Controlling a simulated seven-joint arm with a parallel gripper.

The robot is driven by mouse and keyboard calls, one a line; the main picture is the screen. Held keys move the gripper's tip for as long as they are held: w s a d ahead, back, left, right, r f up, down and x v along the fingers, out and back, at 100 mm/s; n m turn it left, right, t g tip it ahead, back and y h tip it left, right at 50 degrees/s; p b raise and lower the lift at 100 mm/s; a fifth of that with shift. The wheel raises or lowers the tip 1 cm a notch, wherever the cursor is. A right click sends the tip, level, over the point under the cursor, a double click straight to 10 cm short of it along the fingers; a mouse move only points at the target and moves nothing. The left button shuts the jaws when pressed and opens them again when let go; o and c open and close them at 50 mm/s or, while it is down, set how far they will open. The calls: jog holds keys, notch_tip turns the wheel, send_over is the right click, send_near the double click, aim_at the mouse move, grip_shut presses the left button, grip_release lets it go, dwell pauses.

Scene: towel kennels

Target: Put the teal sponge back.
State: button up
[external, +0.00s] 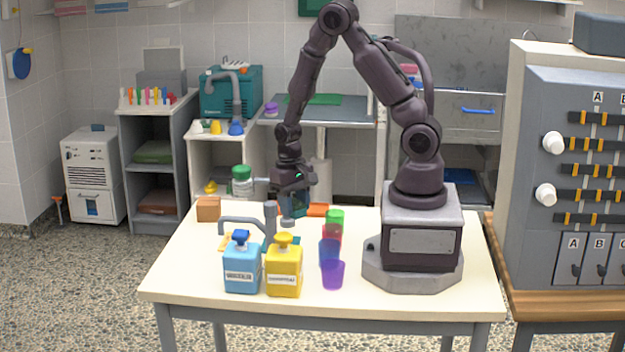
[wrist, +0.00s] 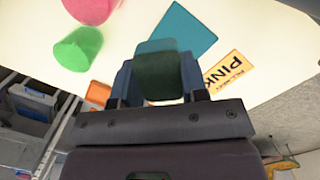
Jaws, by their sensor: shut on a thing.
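The teal sponge (wrist: 158,62) is a dark teal block between the fingers of my gripper (wrist: 158,80) in the wrist view. My gripper is shut on it. In the external view my gripper (external: 291,194) holds the sponge (external: 293,208) over the back middle of the white table. A flat teal square (wrist: 182,30) lies on the table beyond the sponge in the wrist view. An orange label (wrist: 230,72) reading PINK lies beside that square. In the external view the square is mostly hidden behind the bottles and a grey tap.
Blue (external: 241,268) and yellow (external: 284,270) pump bottles stand in front, with the grey tap (external: 269,222) behind. Coloured cups (external: 332,272) stand in a row to the right. An orange piece (external: 318,209) and a brown block (external: 208,209) lie at the back.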

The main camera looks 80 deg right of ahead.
notch_tip(320, 180, up, 5)
jog(key=shift+f, duration=0.1)
jog(key=s+d+m, duration=0.4)
jog(key=d, duration=0.5)
jog(key=m+t, duration=0.1)
jog(key=m, duration=0.4)
send_over(346, 220)
notch_tip(346, 220, down, 5)
jog(key=shift+d+f, duration=0.15)
jog(key=shift+f, duration=1.95)
jog(key=shift+d+f, duration=0.15)
jog(key=shift+f, duration=1.9)
jog(key=shift+f, duration=0.15)
jog(key=o, duration=0.9)
